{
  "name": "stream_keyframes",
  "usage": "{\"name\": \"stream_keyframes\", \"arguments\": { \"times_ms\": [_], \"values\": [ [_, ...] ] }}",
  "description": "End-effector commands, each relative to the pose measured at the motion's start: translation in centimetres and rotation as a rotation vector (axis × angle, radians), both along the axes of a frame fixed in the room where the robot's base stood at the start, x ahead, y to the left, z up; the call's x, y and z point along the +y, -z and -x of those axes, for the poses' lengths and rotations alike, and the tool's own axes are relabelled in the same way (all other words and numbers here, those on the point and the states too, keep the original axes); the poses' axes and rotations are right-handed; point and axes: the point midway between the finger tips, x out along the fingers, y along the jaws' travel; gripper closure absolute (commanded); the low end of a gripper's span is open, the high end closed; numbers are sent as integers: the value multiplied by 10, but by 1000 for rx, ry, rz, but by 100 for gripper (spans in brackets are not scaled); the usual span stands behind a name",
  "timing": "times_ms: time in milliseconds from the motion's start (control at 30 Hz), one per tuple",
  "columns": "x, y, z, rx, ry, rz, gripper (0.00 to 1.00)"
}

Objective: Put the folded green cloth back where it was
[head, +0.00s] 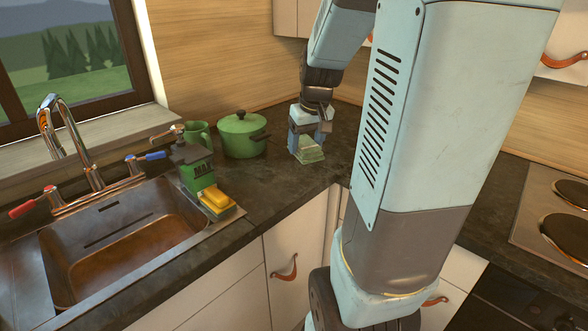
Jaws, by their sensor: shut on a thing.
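The folded green cloth (309,154) is pale green and layered, at the back corner of the dark countertop, right of the green pot. My gripper (309,138) points down over it and is shut on it. The cloth's upper part is hidden between the fingers. I cannot tell whether its underside touches the counter or is slightly above it.
A lidded green pot (242,134) and a green mug (198,134) stand left of the gripper. A soap bottle (196,170) and a yellow sponge (216,199) sit by the sink (130,240). Counter (285,185) in front of the cloth is clear. A hob (560,205) is at right.

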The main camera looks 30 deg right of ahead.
Motion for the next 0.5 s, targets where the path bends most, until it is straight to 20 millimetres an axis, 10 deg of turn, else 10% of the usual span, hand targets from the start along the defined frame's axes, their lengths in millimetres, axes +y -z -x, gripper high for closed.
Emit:
{"name": "stream_keyframes", "arguments": {
  "times_ms": [500],
  "values": [
    [-19,26,-52,3,15,0,65]
  ]
}}
